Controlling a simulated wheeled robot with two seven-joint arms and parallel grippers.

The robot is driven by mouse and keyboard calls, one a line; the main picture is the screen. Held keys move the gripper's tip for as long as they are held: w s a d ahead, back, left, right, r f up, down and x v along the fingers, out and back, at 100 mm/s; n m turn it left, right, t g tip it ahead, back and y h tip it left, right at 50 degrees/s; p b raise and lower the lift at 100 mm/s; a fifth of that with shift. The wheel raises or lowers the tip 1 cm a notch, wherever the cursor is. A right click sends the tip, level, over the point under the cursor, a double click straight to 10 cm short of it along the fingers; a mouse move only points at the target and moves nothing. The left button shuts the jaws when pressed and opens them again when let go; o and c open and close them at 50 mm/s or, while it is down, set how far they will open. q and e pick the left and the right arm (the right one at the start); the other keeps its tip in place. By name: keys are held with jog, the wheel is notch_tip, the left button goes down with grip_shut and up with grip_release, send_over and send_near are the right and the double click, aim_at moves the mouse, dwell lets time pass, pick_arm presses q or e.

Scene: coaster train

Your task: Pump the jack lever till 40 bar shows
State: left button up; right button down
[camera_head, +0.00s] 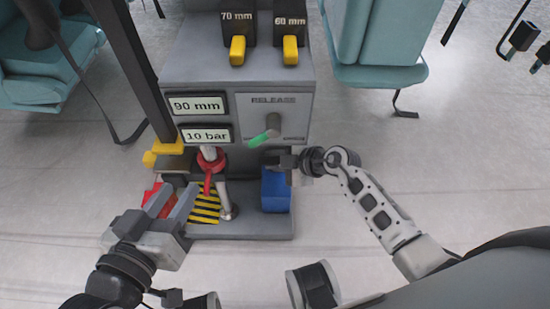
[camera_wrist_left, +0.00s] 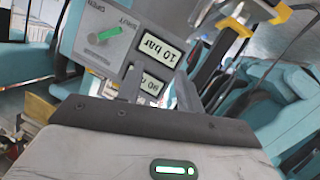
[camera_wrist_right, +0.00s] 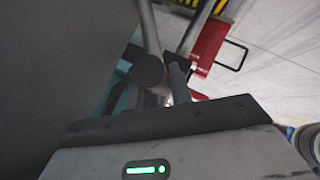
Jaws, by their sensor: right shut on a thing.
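The pressure display (camera_head: 207,135) on the grey jack unit (camera_head: 230,65) reads 10 bar; it also shows upside down in the left wrist view (camera_wrist_left: 155,48). My right gripper (camera_head: 285,161) is beside the unit, below the release panel. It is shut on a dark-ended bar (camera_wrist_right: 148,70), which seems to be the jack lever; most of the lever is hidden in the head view. My left gripper (camera_head: 168,201) is open and empty in front of the unit's base, its fingers spread in the left wrist view (camera_wrist_left: 172,88). A red fitting (camera_head: 211,160) and silver rod (camera_head: 226,202) stand beyond it.
The release panel (camera_head: 289,104) has a green-tipped handle (camera_head: 262,138). Above are the 90 mm display (camera_head: 199,105) and two yellow-handled blocks marked 70 mm (camera_head: 237,25) and 60 mm (camera_head: 289,27). A blue block (camera_head: 275,190) sits below my right gripper. Teal seats (camera_head: 375,45) stand behind.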

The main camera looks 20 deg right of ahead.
jog(key=shift+s+a+f+p, duration=0.1)
jog(key=shift+s+p, duration=0.35)
jog(key=shift+s+a+f, duration=0.1)
jog(key=shift+s+f, duration=0.25)
jog(key=shift+f, duration=0.25)
jog(key=c, duration=1.3)
grip_release()
pick_arm(q)
jog(key=shift+s+a+f+g+y, duration=0.2)
jog(key=shift+a+f+g+y, duration=0.1)
jog(key=shift+f+g+y, duration=0.25)
pick_arm(e)
jog(key=shift+o, duration=0.2)
jog(key=shift+w+r, duration=0.1)
pick_arm(q)
jog(key=shift+s+a+f+g+y+p, duration=0.15)
jog(key=shift+a+f+g+y+p, duration=0.5)
jog(key=shift+p, duration=1.25)
jog(key=shift+s+a+f+g+y+p, duration=0.3)
jog(key=shift+f+g+p, duration=0.55)
jog(key=shift+p, duration=1.05)
pick_arm(e)
jog(key=v, duration=1.6)
